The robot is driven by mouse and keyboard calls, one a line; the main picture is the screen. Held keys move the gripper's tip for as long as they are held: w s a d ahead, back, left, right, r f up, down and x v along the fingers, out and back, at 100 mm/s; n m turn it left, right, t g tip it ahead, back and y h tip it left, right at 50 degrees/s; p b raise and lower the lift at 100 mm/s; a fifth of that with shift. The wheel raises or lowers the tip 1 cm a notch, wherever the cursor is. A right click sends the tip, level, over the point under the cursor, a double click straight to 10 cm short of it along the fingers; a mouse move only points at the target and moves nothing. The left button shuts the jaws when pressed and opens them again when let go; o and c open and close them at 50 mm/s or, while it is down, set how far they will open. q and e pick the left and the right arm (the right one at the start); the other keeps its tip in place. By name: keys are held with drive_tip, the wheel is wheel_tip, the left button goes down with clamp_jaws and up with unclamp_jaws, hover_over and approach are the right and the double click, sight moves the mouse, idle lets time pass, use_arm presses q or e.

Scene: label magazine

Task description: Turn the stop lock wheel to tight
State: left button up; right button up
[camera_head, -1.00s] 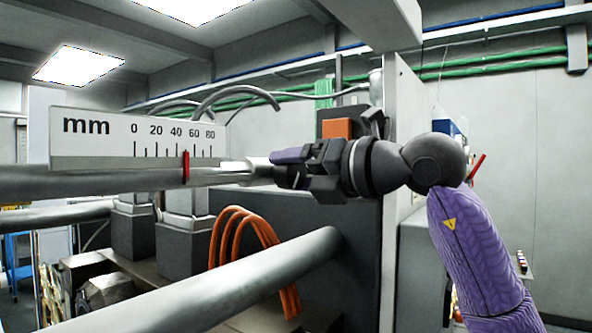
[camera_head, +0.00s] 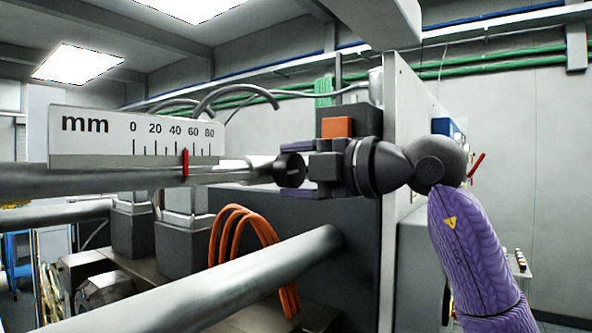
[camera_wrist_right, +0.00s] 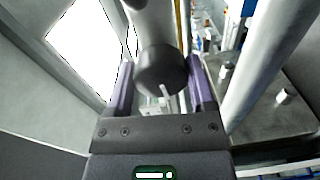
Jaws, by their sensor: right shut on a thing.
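The stop lock wheel (camera_head: 291,171) is a dark round knob at the right end of a grey metal rod, below a white mm scale (camera_head: 100,131). A red marker (camera_head: 185,163) stands between 40 and 60 on the scale. My right gripper (camera_head: 289,169) is shut on the wheel, one purple finger above it and one below. In the right wrist view the wheel (camera_wrist_right: 160,70) sits between the two purple fingers, with a pale line on its face. Any tight marking is not readable. My left gripper is out of view.
A thick grey bar (camera_head: 240,275) runs across the lower front, below the gripper. Orange cables (camera_head: 235,235) loop behind it. A dark machine panel (camera_head: 350,245) with an orange block (camera_head: 337,127) on top stands behind my right gripper.

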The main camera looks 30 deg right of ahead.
drive_tip(key=m, duration=0.6)
drive_tip(key=shift+f+m, duration=0.2)
drive_tip(key=shift+m, duration=0.2)
idle(0.4)
drive_tip(key=o, duration=1.2)
drive_tip(key=shift+s+d+b, duration=0.15)
drive_tip(key=shift+s+b, duration=0.1)
drive_tip(key=shift+b, duration=0.15)
drive_tip(key=b+v, duration=0.2)
drive_tip(key=v, duration=0.7)
drive_tip(key=shift+s+d+b, duration=0.1)
drive_tip(key=shift+s+b, duration=0.05)
drive_tip(key=shift+b, duration=0.15)
drive_tip(key=shift+f, duration=0.1)
